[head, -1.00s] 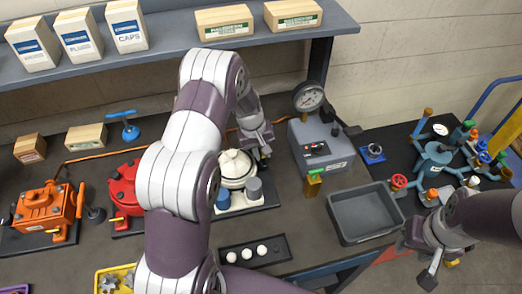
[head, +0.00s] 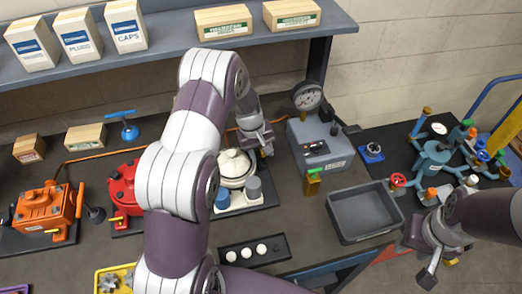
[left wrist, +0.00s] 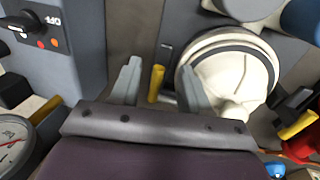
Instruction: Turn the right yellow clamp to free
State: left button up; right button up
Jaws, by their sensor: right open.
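The white motor (head: 235,168) stands on a dark plate at the middle of the bench, partly behind my left arm in the head view. Its rounded body also shows in the left wrist view (left wrist: 228,75). The right yellow clamp (left wrist: 156,83) is a short upright lever beside the white body in the left wrist view. My left gripper (left wrist: 155,85) is open, with one finger on each side of this clamp; a gap shows on both sides. The clamp is hidden in the head view. My right gripper (head: 428,262) is open and empty, off the bench's right front.
A grey box with a gauge (head: 318,145) stands close right of my left gripper (head: 262,148). A grey bin (head: 335,222) is in front of it. The red motor (head: 124,185) is to the left. Another yellow lever (left wrist: 298,125) shows at the right of the wrist view.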

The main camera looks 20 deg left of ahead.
pick_arm(q)
jog(key=shift+r, duration=0.1)
notch_tip(320, 180, up, 12)
jog(key=s+a+b, duration=0.1)
jog(key=a+b, duration=0.1)
jog(key=b, duration=0.1)
jog(key=shift+s, duration=0.25)
jog(key=shift+r, duration=0.1)
